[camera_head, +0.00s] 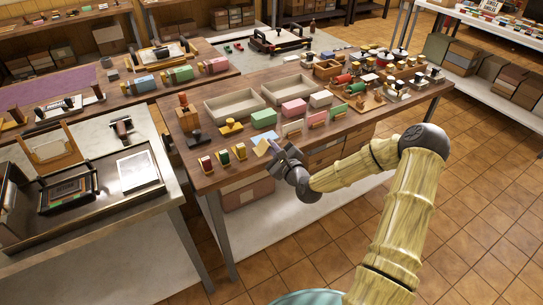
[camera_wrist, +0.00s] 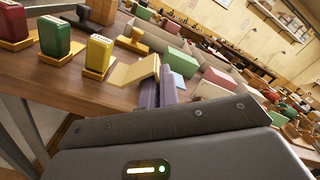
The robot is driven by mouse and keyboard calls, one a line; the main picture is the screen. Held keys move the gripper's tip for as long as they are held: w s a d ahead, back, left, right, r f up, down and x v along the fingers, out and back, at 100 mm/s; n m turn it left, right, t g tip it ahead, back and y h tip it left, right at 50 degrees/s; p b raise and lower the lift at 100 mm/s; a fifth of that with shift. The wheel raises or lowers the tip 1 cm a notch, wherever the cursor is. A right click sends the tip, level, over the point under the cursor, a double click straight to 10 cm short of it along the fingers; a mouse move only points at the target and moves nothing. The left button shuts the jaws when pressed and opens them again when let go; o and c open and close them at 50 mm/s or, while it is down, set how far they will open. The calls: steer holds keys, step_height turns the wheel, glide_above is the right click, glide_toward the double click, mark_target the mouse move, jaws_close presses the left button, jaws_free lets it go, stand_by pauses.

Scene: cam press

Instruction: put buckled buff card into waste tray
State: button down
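The buff card (camera_head: 261,147) is bent, with a raised fold, near the front edge of the wooden table. In the wrist view the buff card (camera_wrist: 135,71) lies right at my fingertips, on their left side. My gripper (camera_head: 275,148) is low over the table edge. In the wrist view its two purple fingers (camera_wrist: 160,88) are close together; whether the card's edge is between them is not clear. Two shallow cream trays, a left one (camera_head: 236,117) and a right one (camera_head: 289,98), stand behind the card. Which tray is for waste is not marked.
Several stamps on wooden stands, including a green one (camera_wrist: 55,38), stand left of the card. A yellow stamp (camera_head: 231,128) is behind it. Green (camera_head: 263,119) and pink (camera_head: 294,108) blocks stand between card and trays. A light blue piece (camera_wrist: 179,82) is right of my fingers.

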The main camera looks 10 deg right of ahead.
mark_target(271, 156)
steer(key=shift+f, duration=0.2)
steer(key=shift+f, duration=1.8)
steer(key=shift+s, duration=0.1)
steer(key=shift+f, duration=0.2)
steer(key=c, duration=1.9)
jaws_free()
steer(key=shift+c, duration=0.2)
